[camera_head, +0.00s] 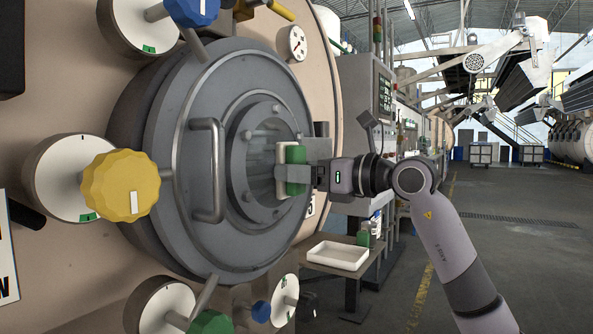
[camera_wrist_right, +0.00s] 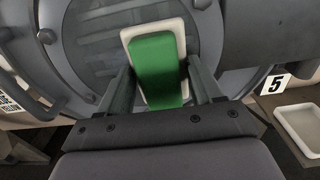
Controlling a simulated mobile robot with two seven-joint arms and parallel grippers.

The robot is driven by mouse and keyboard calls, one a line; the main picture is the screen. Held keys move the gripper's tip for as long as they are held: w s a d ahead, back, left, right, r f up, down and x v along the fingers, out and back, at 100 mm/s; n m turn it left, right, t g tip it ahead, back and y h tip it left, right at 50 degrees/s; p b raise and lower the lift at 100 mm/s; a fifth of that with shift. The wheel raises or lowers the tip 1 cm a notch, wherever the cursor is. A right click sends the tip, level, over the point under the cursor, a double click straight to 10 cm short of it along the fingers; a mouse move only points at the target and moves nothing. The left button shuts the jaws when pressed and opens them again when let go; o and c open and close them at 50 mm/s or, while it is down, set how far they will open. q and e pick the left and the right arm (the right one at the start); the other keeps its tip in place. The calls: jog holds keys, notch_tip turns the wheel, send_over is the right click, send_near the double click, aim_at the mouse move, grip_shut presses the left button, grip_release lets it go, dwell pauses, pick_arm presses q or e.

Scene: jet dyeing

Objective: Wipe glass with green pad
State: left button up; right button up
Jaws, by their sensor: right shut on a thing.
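The round glass (camera_head: 262,150) sits in the middle of the machine's grey door (camera_head: 170,140); it also shows in the right wrist view (camera_wrist_right: 85,58). My right gripper (camera_head: 290,172) is shut on the green pad (camera_head: 295,168), which has a pale rectangular backing. In the right wrist view, the green pad (camera_wrist_right: 158,72) sits between the two fingers, with the pale part facing the glass. The pad is at the right side of the glass, and I cannot tell for certain whether it touches. My left gripper is not in view.
A curved handle (camera_head: 208,170) stands out from the door left of the glass. A yellow knob (camera_head: 122,187) and other knobs surround the door. A white tray (camera_head: 338,255) and a green bottle (camera_head: 363,238) stand on a side table below.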

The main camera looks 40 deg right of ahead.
jog(key=shift+w+d, duration=0.2)
jog(key=shift+d, duration=0.35)
jog(key=shift+w+d, duration=0.2)
jog(key=shift+d, duration=0.35)
jog(key=shift+a+f, duration=0.1)
jog(key=shift+s+a+p, duration=0.1)
jog(key=shift+s+a, duration=0.6)
jog(key=shift+a, duration=0.95)
jog(key=shift+s+a+p, duration=0.1)
jog(key=shift+s+a, duration=0.55)
jog(key=shift+a, duration=1)
jog(key=shift+s+a+p, duration=0.1)
jog(key=shift+s+a, duration=0.6)
jog(key=shift+a, duration=0.95)
jog(key=shift+s+d, duration=0.1)
jog(key=shift+s+d+b, duration=0.15)
jog(key=shift+s+b, duration=0.1)
jog(key=shift+b, duration=0.1)
jog(key=b, duration=0.3)
send_near(255, 176)
jog(key=shift+w, duration=0.2)
